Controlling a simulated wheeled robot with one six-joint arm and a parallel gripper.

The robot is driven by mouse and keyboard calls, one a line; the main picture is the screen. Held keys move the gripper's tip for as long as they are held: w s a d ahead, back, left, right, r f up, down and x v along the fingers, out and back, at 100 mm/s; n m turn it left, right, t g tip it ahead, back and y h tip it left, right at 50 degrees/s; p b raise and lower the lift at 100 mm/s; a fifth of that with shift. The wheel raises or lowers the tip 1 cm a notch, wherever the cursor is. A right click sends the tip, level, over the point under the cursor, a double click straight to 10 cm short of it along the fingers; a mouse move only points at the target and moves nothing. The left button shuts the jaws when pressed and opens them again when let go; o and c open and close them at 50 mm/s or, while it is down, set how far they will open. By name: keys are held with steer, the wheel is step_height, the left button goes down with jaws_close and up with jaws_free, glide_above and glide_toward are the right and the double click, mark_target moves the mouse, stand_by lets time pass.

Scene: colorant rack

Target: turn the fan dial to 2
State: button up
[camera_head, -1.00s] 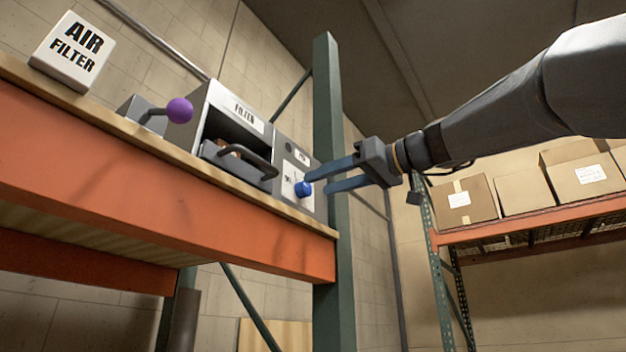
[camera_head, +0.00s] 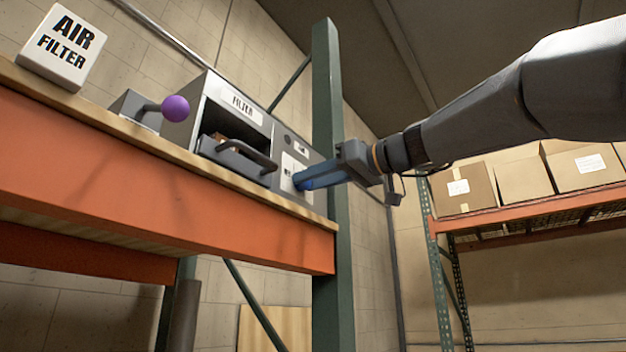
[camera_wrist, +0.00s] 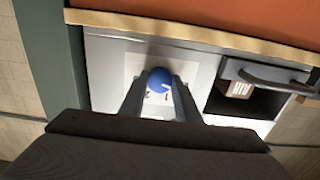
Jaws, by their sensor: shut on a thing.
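The blue fan dial (camera_wrist: 158,80) shows in the wrist view as a round knob on a pale label plate of the grey panel, with marks around it partly covered. My gripper (camera_wrist: 160,92) has its two fingers around the dial, one on each side, and is shut on it. In the head view my gripper (camera_head: 300,182) reaches in from the right, its blue-grey fingers against the panel (camera_head: 285,145). There the fingers mostly hide the dial. I cannot read which number the dial points to.
The filter box (camera_head: 225,120) with a dark handle (camera_head: 250,158) stands left of the panel. A purple-knobbed lever (camera_head: 174,108) and a white air filter block (camera_head: 60,48) are farther left. A green post (camera_head: 327,90) rises close behind the fingers. Cardboard boxes (camera_head: 464,190) sit on a right-hand shelf.

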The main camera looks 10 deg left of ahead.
steer(key=m, duration=1.9)
steer(key=shift+m, duration=0.3)
stand_by(0.6)
steer(key=o, duration=1)
steer(key=shift+p, duration=0.3)
steer(key=shift+o, duration=0.2)
